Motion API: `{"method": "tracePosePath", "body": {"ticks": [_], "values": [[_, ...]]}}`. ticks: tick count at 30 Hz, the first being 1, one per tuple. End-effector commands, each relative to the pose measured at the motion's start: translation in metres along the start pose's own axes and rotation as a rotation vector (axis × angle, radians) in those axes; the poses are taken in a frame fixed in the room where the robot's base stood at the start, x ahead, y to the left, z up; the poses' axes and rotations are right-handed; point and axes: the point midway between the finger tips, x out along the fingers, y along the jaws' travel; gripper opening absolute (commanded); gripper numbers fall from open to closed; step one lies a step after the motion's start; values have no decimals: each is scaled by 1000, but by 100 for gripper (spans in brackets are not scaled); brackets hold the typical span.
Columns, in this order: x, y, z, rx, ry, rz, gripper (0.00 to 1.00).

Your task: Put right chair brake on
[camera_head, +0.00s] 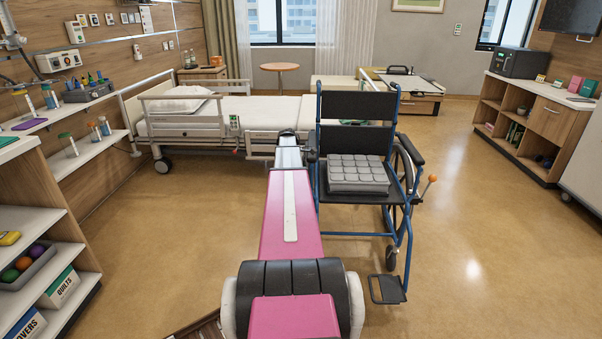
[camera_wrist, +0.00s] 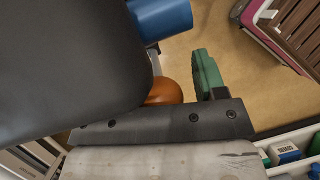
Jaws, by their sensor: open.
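The wheelchair (camera_head: 355,130) has a blue frame and black seat, and faces me. An orange brake knob (camera_head: 432,178) stands on a lever at its picture-right side. My arm covers the chair's picture-left side, and no knob shows there in the head view. In the wrist view, an orange knob (camera_wrist: 165,91) shows partly, beside a blue tube (camera_wrist: 162,18) and behind a large dark chair part (camera_wrist: 65,60). My gripper (camera_wrist: 188,85) is open, its green finger right of the knob. The other finger is hidden, and I cannot tell whether either touches the knob.
A grey padded cushion (camera_head: 357,174) lies on the seat. A footplate (camera_head: 387,289) sticks out low in front. The bed (camera_head: 255,112) stands behind, shelves (camera_head: 40,235) at the left, a wooden cabinet (camera_head: 540,115) at the right. The floor right of the chair is clear.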

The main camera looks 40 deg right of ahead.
Motion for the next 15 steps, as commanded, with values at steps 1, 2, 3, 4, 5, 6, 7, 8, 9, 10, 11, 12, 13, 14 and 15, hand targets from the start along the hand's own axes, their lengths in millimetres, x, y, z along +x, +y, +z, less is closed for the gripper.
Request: {"method": "tracePosePath", "body": {"ticks": [1, 2, 3, 4, 5, 6, 7, 8, 9, 10, 11, 12, 13, 14, 15], "values": [[0, 0, 0, 0, 0, 0, 64], [0, 0, 0, 0, 0, 0, 64], [0, 0, 0, 0, 0, 0, 64], [0, 0, 0, 0, 0, 0, 64], [0, 0, 0, 0, 0, 0, 64], [0, 0, 0, 0, 0, 0, 61], [0, 0, 0, 0, 0, 0, 51], [0, 0, 0, 0, 0, 0, 42], [0, 0, 0, 0, 0, 0, 29], [0, 0, 0, 0, 0, 0, 19], [0, 0, 0, 0, 0, 0, 9], [0, 0, 0, 0, 0, 0, 0], [0, 0, 0, 0, 0, 0, 0], [0, 1, 0, 0, 0, 0, 0], [-1, 2, -1, 0, 0, 0, 0]]}}
